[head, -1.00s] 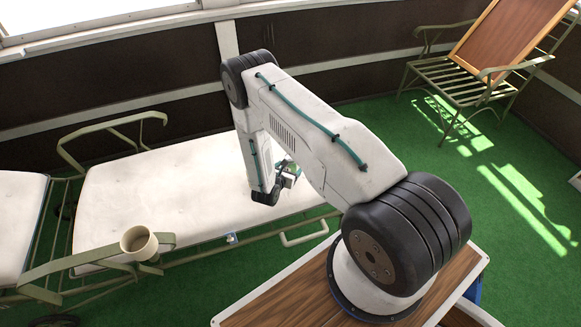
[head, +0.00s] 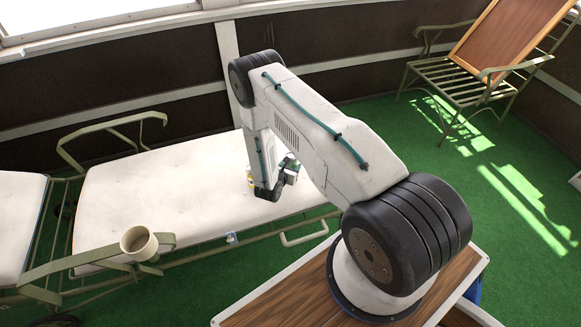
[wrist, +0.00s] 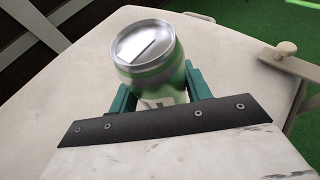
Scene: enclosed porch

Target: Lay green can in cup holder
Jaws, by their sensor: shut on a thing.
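The green can (wrist: 148,85) has a silver lid and a green and pale body. In the wrist view it is between the teal fingers of my gripper (wrist: 150,92), which is shut on it, lid toward the camera. In the head view my arm mostly hides the gripper and can, which are above the white cushion of the lounger. The cup holder (head: 138,243) is a round beige cup on the lounger's near armrest, at lower left, well apart from my gripper. Its inside looks empty.
The lounger's white cushion (head: 150,190) looks clear. Its green metal armrests (head: 110,122) rise at the far and near sides. A wooden-topped surface (head: 290,300) lies in front of my arm base. A chair (head: 460,75) stands at the back right on green carpet.

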